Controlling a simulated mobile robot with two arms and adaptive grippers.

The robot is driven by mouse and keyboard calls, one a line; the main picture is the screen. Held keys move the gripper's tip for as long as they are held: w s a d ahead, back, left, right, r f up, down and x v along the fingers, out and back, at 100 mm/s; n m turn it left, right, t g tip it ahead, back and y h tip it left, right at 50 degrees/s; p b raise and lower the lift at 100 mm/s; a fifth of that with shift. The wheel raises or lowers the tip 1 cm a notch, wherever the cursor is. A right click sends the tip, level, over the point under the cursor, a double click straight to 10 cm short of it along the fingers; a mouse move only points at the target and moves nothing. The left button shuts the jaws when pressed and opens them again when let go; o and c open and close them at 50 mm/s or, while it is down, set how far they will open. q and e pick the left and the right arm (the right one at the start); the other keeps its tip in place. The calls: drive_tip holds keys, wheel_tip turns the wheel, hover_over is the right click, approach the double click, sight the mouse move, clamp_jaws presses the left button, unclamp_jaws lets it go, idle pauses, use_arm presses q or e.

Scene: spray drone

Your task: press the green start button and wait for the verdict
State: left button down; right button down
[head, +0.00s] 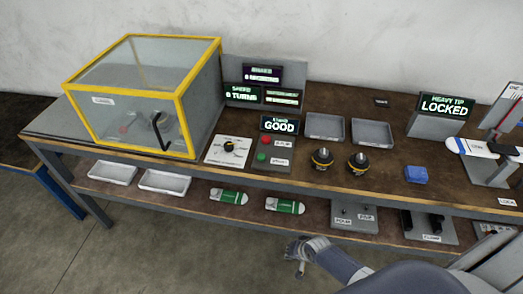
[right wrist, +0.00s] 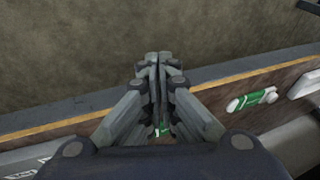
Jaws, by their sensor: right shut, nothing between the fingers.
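The green button (head: 262,157) is on a small dark panel (head: 272,168) on the bench, with a red button (head: 264,141) just behind it. A display (head: 280,125) behind the panel reads GOOD in bright letters. My right gripper (head: 299,271) is in front of the bench, low and to the right of the panel, well apart from the green button. Its fingers are closed together and empty, as the right wrist view shows too (right wrist: 158,62). My left gripper is in neither view.
A yellow-framed clear box (head: 140,85) stands left of the panel, beside a dial plate (head: 229,150). Two black-and-yellow round parts (head: 322,159) stand right of it, before empty grey trays (head: 325,126). A sign (head: 443,105) reads LOCKED. The bench's front edge (head: 300,188) lies between gripper and panel.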

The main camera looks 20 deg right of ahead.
drive_tip(key=w+a+r+m+t+y+p, duration=0.1)
drive_tip(key=w+r+m+p, duration=0.1)
drive_tip(key=w+r, duration=0.4)
drive_tip(key=w+a+r+m+y+p, duration=0.1)
drive_tip(key=w+r, duration=0.3)
drive_tip(key=r, duration=0.5)
wheel_tip(320, 180, up, 28)
drive_tip(key=m+t+y+p, duration=0.25)
drive_tip(key=m+p, duration=0.25)
drive_tip(key=m, duration=0.5)
hover_over(261, 158)
drive_tip(key=shift+g, duration=0.35)
drive_tip(key=shift+w+f, duration=0.1)
drive_tip(key=shift+f, duration=0.15)
wheel_tip(261, 158, down, 6)
drive_tip(key=b, duration=0.9)
drive_tip(key=shift+f, duration=1.25)
